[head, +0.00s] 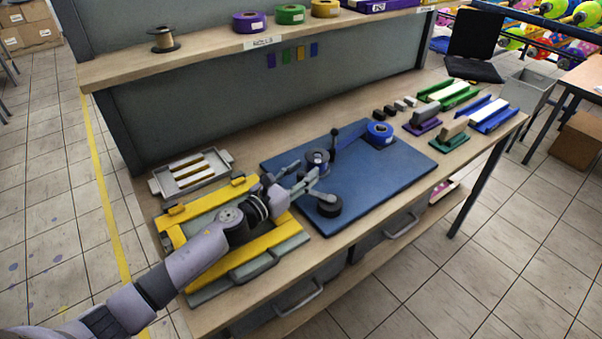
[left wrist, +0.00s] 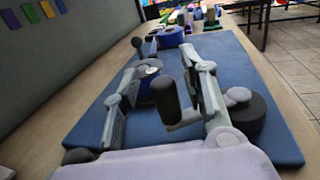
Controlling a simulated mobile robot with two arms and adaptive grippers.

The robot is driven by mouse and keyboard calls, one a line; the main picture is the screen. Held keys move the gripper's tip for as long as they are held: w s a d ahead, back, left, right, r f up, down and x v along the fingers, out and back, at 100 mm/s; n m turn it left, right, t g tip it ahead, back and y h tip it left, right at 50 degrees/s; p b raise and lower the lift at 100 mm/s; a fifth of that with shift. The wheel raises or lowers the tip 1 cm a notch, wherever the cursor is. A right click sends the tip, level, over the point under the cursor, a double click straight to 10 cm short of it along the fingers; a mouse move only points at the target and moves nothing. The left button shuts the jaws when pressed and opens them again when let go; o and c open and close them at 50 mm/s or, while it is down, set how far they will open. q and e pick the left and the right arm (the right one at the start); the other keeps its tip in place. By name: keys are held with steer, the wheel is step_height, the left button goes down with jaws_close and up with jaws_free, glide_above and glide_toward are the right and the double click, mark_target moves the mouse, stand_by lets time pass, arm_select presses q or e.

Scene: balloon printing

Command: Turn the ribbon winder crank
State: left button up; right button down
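The ribbon winder stands on a blue board (head: 375,180) on the workbench. Its dark spool (head: 317,160) is just beyond my left gripper (head: 310,183), and shows in the left wrist view (left wrist: 148,82). In the left wrist view a black upright handle (left wrist: 167,98), seemingly the crank grip, stands between the two parted fingers of my left gripper (left wrist: 165,105). Gaps show on both sides of it. A black round piece (head: 329,206) sits just right of the fingers. A dark upright post (head: 334,140) stands behind the spool. My right gripper is not in view.
A blue ribbon roll (head: 380,133) sits at the board's back edge. A yellow-framed press (head: 180,234) lies under my left arm, with a grey tray (head: 192,175) behind it. Coloured blocks and trays (head: 490,115) fill the bench's right end. A shelf (head: 215,46) holds tape rolls.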

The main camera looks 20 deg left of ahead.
arm_select(q)
steer(key=shift+s+f, duration=0.1)
steer(key=shift+s, duration=0.1)
steer(key=v, duration=1.1)
steer(key=shift+s+a, duration=0.25)
